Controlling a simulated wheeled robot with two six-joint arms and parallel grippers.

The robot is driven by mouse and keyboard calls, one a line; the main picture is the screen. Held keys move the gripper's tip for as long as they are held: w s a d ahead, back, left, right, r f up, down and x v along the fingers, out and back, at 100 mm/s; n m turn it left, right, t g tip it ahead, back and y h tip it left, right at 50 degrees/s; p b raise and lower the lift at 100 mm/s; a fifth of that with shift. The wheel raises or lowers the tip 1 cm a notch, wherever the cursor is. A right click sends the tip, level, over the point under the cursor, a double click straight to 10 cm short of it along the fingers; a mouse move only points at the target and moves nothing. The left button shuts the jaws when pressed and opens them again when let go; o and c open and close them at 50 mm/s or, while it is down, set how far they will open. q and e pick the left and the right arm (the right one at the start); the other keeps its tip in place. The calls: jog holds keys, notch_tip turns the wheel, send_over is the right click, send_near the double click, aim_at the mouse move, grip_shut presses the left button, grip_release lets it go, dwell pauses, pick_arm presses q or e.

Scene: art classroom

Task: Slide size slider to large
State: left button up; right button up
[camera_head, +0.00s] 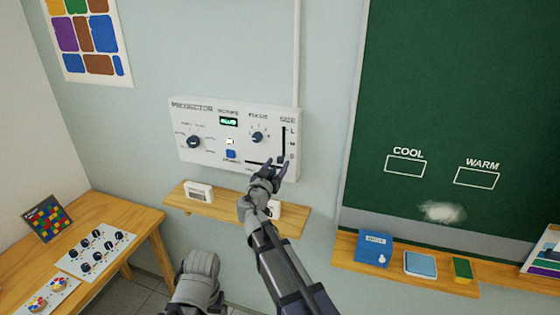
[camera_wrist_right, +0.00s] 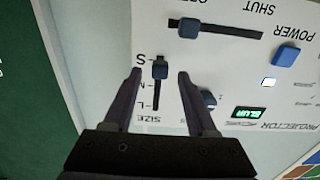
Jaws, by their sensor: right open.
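The white projector panel (camera_head: 213,158) is mounted on the wall. Its size slider track (camera_head: 284,140) runs vertically at the right end, with L at the top and S at the bottom. In the right wrist view, which is upside down, the dark blue size slider knob (camera_wrist_right: 160,69) sits at the S end of its slot. My right gripper (camera_head: 276,166) is open at the panel's lower right corner. Its fingers (camera_wrist_right: 159,76) stand on either side of the knob, with gaps visible on both sides. In the head view the gripper hides the knob.
A horizontal shutter slider with a blue knob (camera_wrist_right: 188,27) lies close by. The panel also has a focus dial (camera_head: 257,137), a blue power button (camera_head: 231,154) and a green display (camera_head: 229,121). A wooden shelf (camera_head: 230,209) is below; a chalkboard (camera_head: 440,110) stands right.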

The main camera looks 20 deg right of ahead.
aim_at(279, 161)
jog(key=x, duration=0.3)
jog(key=shift+w+d, duration=0.15)
jog(key=shift+w, duration=0.15)
grip_shut()
dwell(1.2)
